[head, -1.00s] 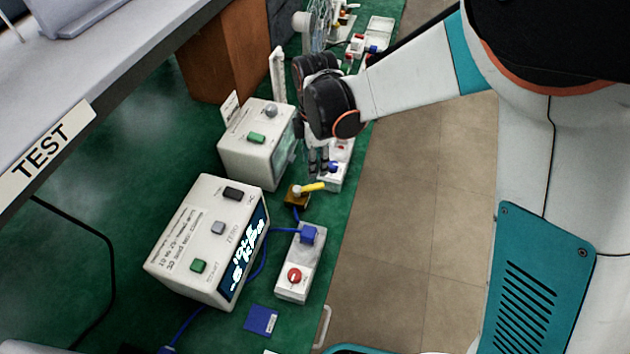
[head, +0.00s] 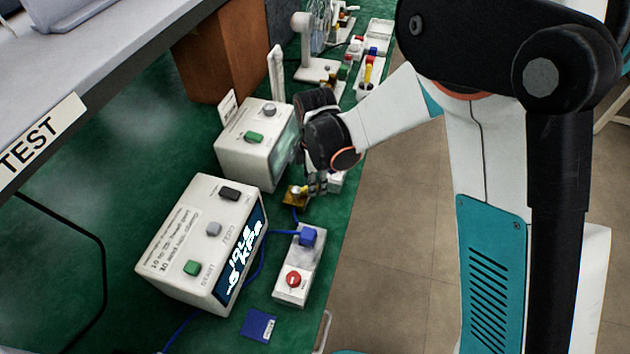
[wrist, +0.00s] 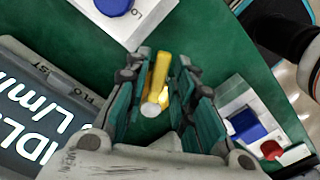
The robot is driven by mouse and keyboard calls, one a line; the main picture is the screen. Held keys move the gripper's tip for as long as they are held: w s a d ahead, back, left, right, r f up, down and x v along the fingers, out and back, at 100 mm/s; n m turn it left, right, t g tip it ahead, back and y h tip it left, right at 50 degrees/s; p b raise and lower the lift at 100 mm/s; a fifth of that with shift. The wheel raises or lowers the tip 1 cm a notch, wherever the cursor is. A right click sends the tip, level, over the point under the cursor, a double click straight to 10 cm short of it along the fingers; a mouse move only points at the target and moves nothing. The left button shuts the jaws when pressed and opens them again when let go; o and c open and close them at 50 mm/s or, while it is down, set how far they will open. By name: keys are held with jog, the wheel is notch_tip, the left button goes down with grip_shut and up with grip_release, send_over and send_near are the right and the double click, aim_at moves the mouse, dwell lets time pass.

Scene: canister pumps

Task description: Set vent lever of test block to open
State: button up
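My gripper (head: 318,184) reaches down over the lever. Its fingers (wrist: 166,95) stand apart on both sides of it, and gaps show. The block body is mostly hidden in the wrist view.
The nearer box (head: 185,235) has an IDLE kPa display; another box (head: 245,150) stands close left of my gripper. A white control box (head: 290,285) with blue knob and red button lies just in front. A blue card (head: 258,325) lies nearby. The shelf edge is at left.

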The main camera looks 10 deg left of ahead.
grip_shut()
jog(key=shift+s+m, duration=0.1)
jog(key=shift+m, duration=0.2)
jog(key=shift+s+d+m+b, duration=0.25)
jog(key=shift+s+m, duration=0.3)
jog(key=shift+m, duration=0.65)
jog(key=s+m, duration=0.1)
jog(key=m, duration=0.1)
jog(key=shift+s+m, duration=0.1)
jog(key=shift+m, duration=0.3)
jog(key=m, duration=0.1)
jog(key=s+m+b, duration=0.1)
jog(key=m, duration=0.1)
jog(key=shift+s+a, duration=0.2)
jog(key=shift+s+a+m, duration=0.15)
jog(key=shift+s+m, duration=0.15)
jog(key=shift+m, duration=0.5)
jog(key=shift+s+a+m, duration=0.1)
jog(key=shift+s+m, duration=0.15)
jog(key=shift+m, duration=0.55)
